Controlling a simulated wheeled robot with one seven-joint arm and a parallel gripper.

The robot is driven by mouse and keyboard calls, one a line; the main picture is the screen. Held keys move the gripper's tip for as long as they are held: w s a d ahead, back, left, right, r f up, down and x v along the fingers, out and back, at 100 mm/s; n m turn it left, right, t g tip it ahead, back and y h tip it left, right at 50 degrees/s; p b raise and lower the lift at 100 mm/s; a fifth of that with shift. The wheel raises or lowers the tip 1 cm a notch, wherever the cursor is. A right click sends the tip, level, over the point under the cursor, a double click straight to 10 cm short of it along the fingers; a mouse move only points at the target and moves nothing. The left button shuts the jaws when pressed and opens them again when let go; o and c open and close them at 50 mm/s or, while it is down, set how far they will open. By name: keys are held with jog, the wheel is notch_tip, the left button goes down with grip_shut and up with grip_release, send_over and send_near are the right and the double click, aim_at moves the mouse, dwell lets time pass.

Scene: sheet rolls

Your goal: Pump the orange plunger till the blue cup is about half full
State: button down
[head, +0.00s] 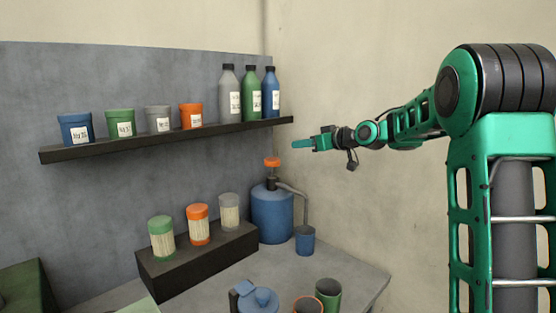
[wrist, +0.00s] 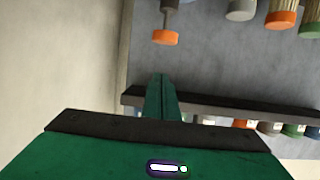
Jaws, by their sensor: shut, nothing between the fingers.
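The orange plunger (head: 272,162) stands raised on a dark stem on top of the blue pump bottle (head: 272,213) on the counter. It also shows in the wrist view (wrist: 165,37), near the top. A grey spout curves from the bottle down over the blue cup (head: 305,241), which stands to its right. The fill level in the cup cannot be seen. My gripper (head: 303,144) is shut and empty, above and to the right of the plunger and apart from it. Its closed fingers (wrist: 160,95) show in the wrist view.
A dark wall shelf (head: 165,139) holds labelled cups and several bottles near my gripper. A dark block (head: 198,255) left of the pump carries three lidded jars. A blue pitcher (head: 258,300) and a green cup (head: 328,294) stand in front.

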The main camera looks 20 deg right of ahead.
jog(key=shift+w+a+r, duration=0.15)
jog(key=shift+r, duration=0.05)
send_over(272, 162)
jog(key=d, duration=0.3)
notch_tip(272, 162, down, 3)
jog(key=shift+a+f, duration=0.15)
jog(key=shift+f, duration=0.75)
jog(key=shift+a+f, duration=0.1)
jog(key=shift+f, duration=0.8)
jog(key=shift+a, duration=0.1)
